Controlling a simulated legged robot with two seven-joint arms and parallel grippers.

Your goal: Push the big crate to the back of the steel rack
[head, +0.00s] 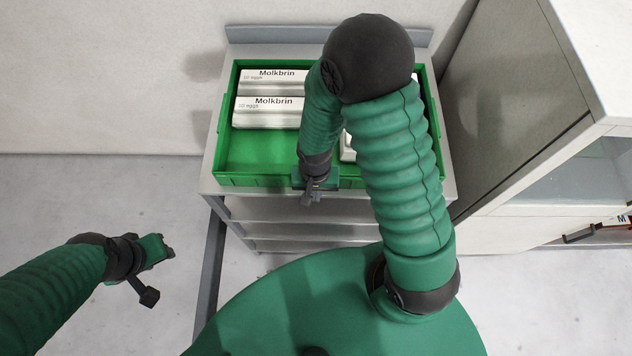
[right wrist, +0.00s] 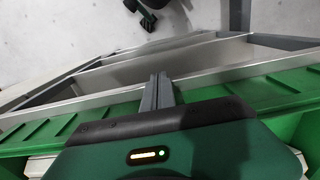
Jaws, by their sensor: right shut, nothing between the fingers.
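The big green crate (head: 225,140) sits on the top shelf of the steel rack (head: 208,187). A strip of bare shelf shows between its back wall and the rack's raised back edge. White egg cartons labelled Molkbrin (head: 270,112) lie in it, and its front left part is empty. My right gripper (head: 308,198) is shut and empty at the crate's front wall; whether it touches is unclear. In the right wrist view its shut fingers (right wrist: 157,92) reach over the green wall (right wrist: 45,135) towards the rack's front edge. My left gripper (head: 160,262) hangs over the floor, away from the rack.
A grey cabinet with a glass front (head: 575,185) stands close on the right of the rack. Lower shelves (head: 290,228) show beneath the crate. The wall is behind the rack, and the floor (head: 95,195) on the left is clear. My right arm hides part of the crate.

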